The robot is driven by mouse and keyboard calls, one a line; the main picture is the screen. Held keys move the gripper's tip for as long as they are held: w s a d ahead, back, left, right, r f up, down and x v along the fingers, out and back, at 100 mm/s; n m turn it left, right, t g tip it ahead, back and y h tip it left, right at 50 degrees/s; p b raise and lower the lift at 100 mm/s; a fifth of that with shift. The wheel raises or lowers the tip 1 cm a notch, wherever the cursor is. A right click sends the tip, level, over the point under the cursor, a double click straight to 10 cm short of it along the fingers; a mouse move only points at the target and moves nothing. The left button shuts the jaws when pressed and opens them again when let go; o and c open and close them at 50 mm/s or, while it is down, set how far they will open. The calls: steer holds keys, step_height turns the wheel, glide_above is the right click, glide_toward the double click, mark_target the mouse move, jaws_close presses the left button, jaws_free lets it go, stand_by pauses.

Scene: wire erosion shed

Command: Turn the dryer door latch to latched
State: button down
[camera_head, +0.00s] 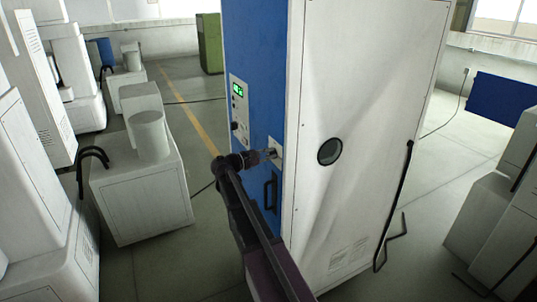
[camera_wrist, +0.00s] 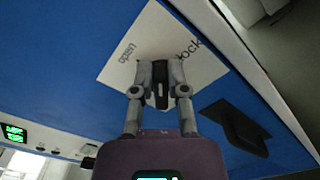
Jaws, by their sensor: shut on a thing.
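The dryer (camera_head: 258,60) is a tall cabinet with a blue front and a white side. On its blue front is a white latch plate (camera_head: 278,147), which also shows in the wrist view (camera_wrist: 204,57) with printing at both sides; I can read "lock" on the right. The dark latch (camera_wrist: 161,88) is at the plate, between my fingers. My gripper (camera_head: 268,153) reaches the plate from the left; in the wrist view its two grey fingers (camera_wrist: 160,70) are shut on the latch. The fingers hide part of the latch and plate, so its exact setting is unclear.
A black door handle (camera_head: 270,190) sits just below the latch plate. A control panel with a green display (camera_head: 238,90) is above left. White machines (camera_head: 140,185) stand at the left and grey-white cabinets (camera_head: 490,225) at the right. Floor is open beyond the dryer.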

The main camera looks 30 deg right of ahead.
steer(key=m, duration=0.3)
steer(key=f+m, duration=0.1)
steer(key=shift+s+m+b, duration=0.25)
steer(key=shift+m+b, duration=0.05)
steer(key=shift+m, duration=0.1)
steer(key=shift+f+m+b, duration=0.15)
steer(key=shift+m, duration=0.8)
steer(key=shift+f+m+b, duration=0.1)
steer(key=shift+m+b, duration=0.05)
steer(key=shift+m, duration=0.8)
steer(key=c, duration=0.6)
jaws_free()
steer(key=shift+d, duration=0.1)
steer(key=shift+c, duration=0.2)
steer(key=a, duration=1.2)
steer(key=shift+s, duration=0.25)
